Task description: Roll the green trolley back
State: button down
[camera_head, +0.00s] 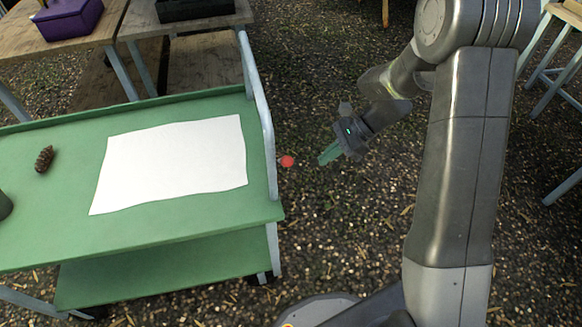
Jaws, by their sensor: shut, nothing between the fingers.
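The green trolley (60,219) fills the left side of the head camera view. It has a green top, a lower green shelf (170,272) and a pale grey push handle (268,125) along its right end. My gripper (326,157) is to the right of the handle, apart from it, with its greenish fingers pointing left and down. The fingers are together and hold nothing.
A white sheet (170,165), a pine cone (45,158) and a dark object (4,206) are on the trolley top. Wooden tables behind bear a purple box (68,18) and a dark crate (193,8). Pale blue stool legs (550,75) stand at right. Gravelly ground lies between.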

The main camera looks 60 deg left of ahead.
aim_at(182, 202)
jog(key=s+r+x, duration=0.2)
jog(key=x, duration=1.1)
jog(key=shift+a+b, duration=0.3)
jog(key=shift+b, duration=0.1)
jog(key=shift+s, duration=0.1)
jog(key=s+a, duration=0.2)
jog(key=s, duration=0.7)
jog(key=s+a+p, duration=0.1)
jog(key=s+a, duration=0.1)
jog(key=s, duration=0.7)
jog(key=s+a+p, duration=0.1)
jog(key=s+a, duration=0.1)
jog(key=s, duration=0.7)
jog(key=shift+s+a, duration=0.1)
jog(key=shift+s, duration=0.1)
jog(key=shift+s+r, duration=0.15)
jog(key=shift+a+r, duration=0.1)
